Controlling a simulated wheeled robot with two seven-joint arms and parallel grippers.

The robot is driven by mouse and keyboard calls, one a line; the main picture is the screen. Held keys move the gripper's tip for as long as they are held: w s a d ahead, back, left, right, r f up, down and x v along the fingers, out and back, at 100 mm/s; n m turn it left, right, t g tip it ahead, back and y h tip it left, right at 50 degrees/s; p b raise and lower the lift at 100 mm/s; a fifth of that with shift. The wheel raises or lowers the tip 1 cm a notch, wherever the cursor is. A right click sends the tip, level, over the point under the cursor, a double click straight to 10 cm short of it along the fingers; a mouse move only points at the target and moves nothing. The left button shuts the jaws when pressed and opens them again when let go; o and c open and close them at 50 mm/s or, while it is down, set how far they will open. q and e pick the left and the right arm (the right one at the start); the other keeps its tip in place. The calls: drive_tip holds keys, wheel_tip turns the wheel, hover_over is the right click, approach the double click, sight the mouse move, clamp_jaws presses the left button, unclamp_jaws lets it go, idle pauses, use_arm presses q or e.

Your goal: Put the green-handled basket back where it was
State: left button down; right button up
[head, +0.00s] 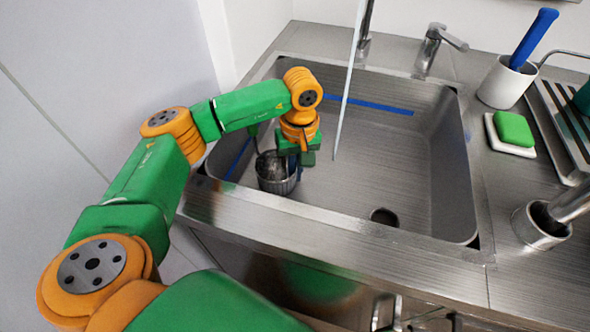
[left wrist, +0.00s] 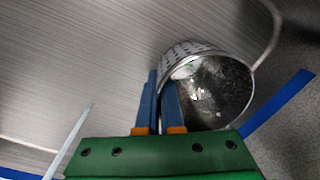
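A small metal basket (head: 277,176) is in the left part of the sink, mouth up in the head view; a stem with a green grip (head: 252,131) rises at its left side. My left gripper (head: 297,170) is down in the sink, at the right side of the basket. In the left wrist view the basket (left wrist: 228,88) shows its perforated wall and open mouth, and the two blue fingers (left wrist: 160,85) lie close together at its rim. I cannot tell whether they pinch the wall or whether the basket touches the sink floor. My right gripper is not in view.
The steel sink (head: 400,165) has a drain (head: 384,216) near the front, blue strips (head: 370,104) and a thin pale rod or stream crossing it. A faucet (head: 436,45), white cup (head: 505,82), green sponge (head: 513,128) and metal cup (head: 540,226) stand around it. The sink's middle is clear.

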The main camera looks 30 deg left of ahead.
use_arm(q)
drive_tip(key=shift+d+f, duration=0.1)
drive_tip(key=shift+f, duration=0.1)
drive_tip(key=c, duration=1.1)
unclamp_jaws()
drive_tip(key=shift+r, duration=0.1)
drive_tip(key=r, duration=1.2)
drive_tip(key=shift+w+d+r+p, duration=0.2)
drive_tip(key=shift+w+p, duration=0.05)
drive_tip(key=shift+p, duration=0.15)
